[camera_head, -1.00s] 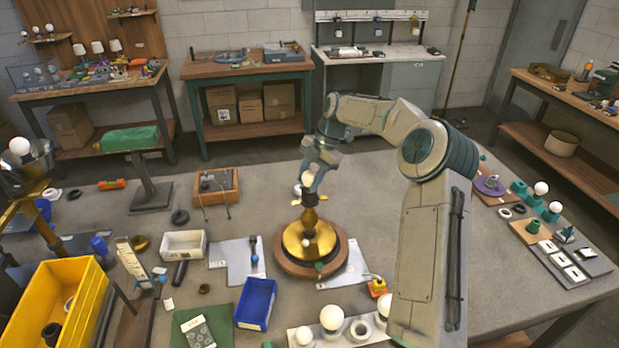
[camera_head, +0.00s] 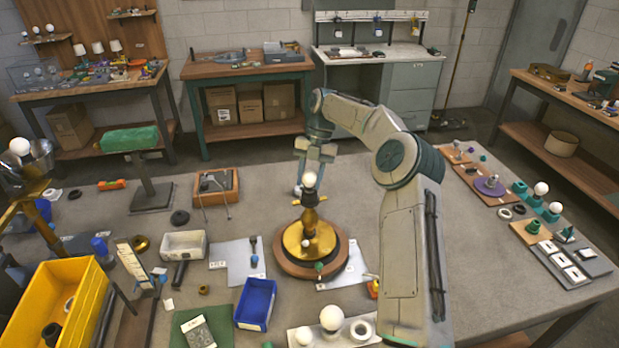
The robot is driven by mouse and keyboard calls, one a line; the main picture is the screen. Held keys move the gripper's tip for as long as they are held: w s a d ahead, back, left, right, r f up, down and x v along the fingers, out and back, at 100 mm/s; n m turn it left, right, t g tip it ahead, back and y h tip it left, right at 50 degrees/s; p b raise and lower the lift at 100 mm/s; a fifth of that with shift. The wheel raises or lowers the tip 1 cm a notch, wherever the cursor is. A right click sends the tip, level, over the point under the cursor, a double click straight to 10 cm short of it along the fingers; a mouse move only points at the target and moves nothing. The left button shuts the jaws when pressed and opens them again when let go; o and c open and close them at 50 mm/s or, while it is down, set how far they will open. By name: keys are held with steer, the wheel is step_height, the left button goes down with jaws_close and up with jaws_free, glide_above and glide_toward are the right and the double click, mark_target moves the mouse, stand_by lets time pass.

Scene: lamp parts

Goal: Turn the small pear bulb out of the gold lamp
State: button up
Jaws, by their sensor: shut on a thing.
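The gold lamp (camera_head: 310,238) stands upright on a round wooden base in the middle of the table. Its dark socket (camera_head: 310,198) is at the top of the stem. The small white pear bulb (camera_head: 309,180) is upright at the socket, in line with the stem; I cannot tell how far its thread sits inside. My gripper (camera_head: 311,172) points down from above and is shut on the bulb's upper part. The jaws partly cover the bulb's top.
A blue bin (camera_head: 256,304), a white tray (camera_head: 184,245) and a yellow crate (camera_head: 60,315) stand to the left. A rack with white bulbs (camera_head: 331,318) is at the front. Bare table (camera_head: 265,190) lies left of the lamp.

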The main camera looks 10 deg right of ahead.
steer(key=shift+a, duration=0.1)
steer(key=shift+o, duration=0.9)
steer(key=shift+n, duration=0.4)
steer(key=shift+c, duration=0.9)
steer(key=shift+r, duration=0.9)
steer(key=shift+r, duration=1.5)
steer(key=shift+r, duration=0.1)
steer(key=shift+r, duration=1.9)
